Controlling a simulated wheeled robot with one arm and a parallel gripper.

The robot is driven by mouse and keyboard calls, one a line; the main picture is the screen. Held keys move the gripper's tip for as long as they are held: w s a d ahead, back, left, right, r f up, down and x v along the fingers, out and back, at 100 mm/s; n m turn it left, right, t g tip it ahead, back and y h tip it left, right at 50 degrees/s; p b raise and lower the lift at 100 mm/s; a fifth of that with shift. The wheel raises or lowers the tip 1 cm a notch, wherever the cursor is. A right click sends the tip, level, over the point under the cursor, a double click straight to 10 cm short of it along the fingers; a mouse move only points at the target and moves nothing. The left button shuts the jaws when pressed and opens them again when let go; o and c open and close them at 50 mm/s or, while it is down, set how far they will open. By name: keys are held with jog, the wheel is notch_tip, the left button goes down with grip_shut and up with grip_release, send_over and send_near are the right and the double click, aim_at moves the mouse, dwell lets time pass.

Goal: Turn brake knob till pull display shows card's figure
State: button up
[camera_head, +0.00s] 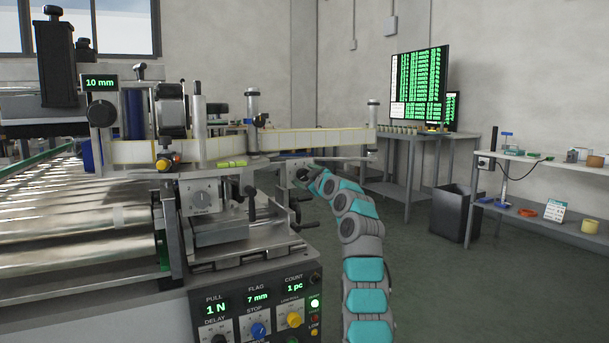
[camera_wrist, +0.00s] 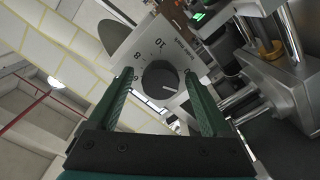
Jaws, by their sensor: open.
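A dark round knob (camera_wrist: 160,78) with a pale pointer line sits on a light plate (camera_wrist: 137,48) in the wrist view. In the head view my gripper (camera_head: 309,179) is at the labeller's right side and largely covers that knob. The pull display (camera_head: 215,309) reads 1 N. A small white card-like thing (camera_head: 555,211) stands on the right shelf, its print unreadable.
The control panel (camera_head: 262,318) also shows FLAG 7 mm and COUNT 1 pc, with several knobs. In the wrist view, metal posts (camera_wrist: 290,42) stand close on the right and the label web (camera_wrist: 62,50) runs at left.

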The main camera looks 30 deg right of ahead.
jog(key=shift+w, duration=0.25)
grip_shut()
dwell(0.7)
